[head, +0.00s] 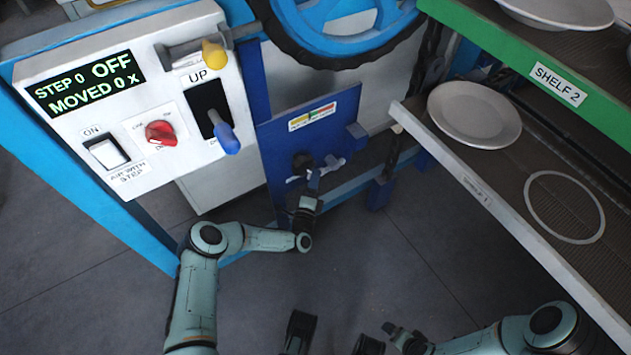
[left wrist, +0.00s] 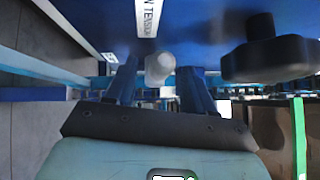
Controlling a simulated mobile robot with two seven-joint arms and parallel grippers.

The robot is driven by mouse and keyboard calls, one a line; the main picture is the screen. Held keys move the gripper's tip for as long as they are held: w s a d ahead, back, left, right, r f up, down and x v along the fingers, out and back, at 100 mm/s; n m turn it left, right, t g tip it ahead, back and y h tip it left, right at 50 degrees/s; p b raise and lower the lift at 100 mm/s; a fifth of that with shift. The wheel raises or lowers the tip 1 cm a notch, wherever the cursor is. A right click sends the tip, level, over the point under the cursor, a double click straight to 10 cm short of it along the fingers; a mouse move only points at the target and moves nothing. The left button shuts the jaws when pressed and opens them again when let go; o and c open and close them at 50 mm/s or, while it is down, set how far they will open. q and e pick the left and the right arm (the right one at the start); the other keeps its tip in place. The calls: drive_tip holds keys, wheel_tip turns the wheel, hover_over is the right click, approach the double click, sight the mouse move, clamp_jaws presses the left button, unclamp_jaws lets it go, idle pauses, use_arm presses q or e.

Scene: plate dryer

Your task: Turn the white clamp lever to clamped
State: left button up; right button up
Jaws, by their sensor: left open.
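The white clamp lever (head: 330,166) sits on a blue panel (head: 333,123), under a coloured tension label, beside a black knob (head: 302,161). My left gripper (head: 305,193) is at the lever's lower left end, in front of the panel. In the left wrist view the two fingers (left wrist: 160,88) are apart, with the rounded white lever end (left wrist: 158,68) showing between them. I cannot tell whether either finger touches it. The black knob (left wrist: 268,58) shows to the right.
A white control box (head: 130,100) with a yellow-knobbed lever, a blue-handled lever and a red knob stands left; its display reads OFF. A blue wheel (head: 345,45) is above. The shelf (head: 520,190) at right holds a plate. Open floor lies below.

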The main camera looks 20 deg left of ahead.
use_arm(q)
drive_tip(key=shift+w, duration=0.35)
use_arm(e)
drive_tip(key=shift+w+d+f, duration=0.1)
drive_tip(key=shift+w+d, duration=0.05)
drive_tip(key=shift+w, duration=0.05)
use_arm(q)
clamp_jaws()
drive_tip(key=shift+r, duration=0.1)
use_arm(e)
drive_tip(key=shift+s, duration=0.1)
